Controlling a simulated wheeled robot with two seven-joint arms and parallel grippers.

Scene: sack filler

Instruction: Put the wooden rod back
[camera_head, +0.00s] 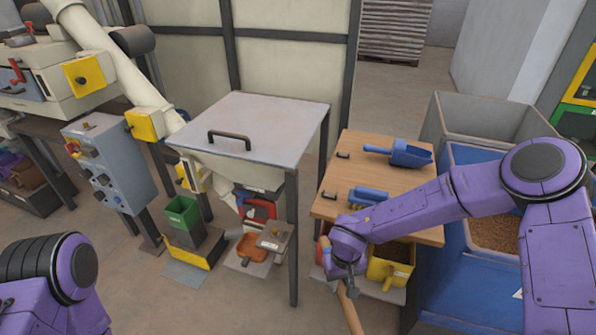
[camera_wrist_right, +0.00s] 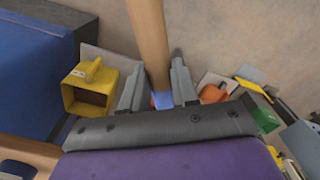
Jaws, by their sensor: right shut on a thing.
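The wooden rod (camera_head: 351,312) is a plain light-brown stick at the lower middle of the head view, slanting down out of the picture. My right gripper (camera_head: 349,285) is shut on it below the left front of the wooden table. The rod's far end is cut off there. My left arm shows at the lower left of the head view, but its gripper is out of the picture.
The wooden table (camera_head: 400,220) holds a blue scoop (camera_head: 408,154), a blue item (camera_head: 368,195) and small dark brackets (camera_head: 330,195). The metal-topped hopper (camera_head: 255,120) stands left, blue grain bins (camera_head: 470,155) right.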

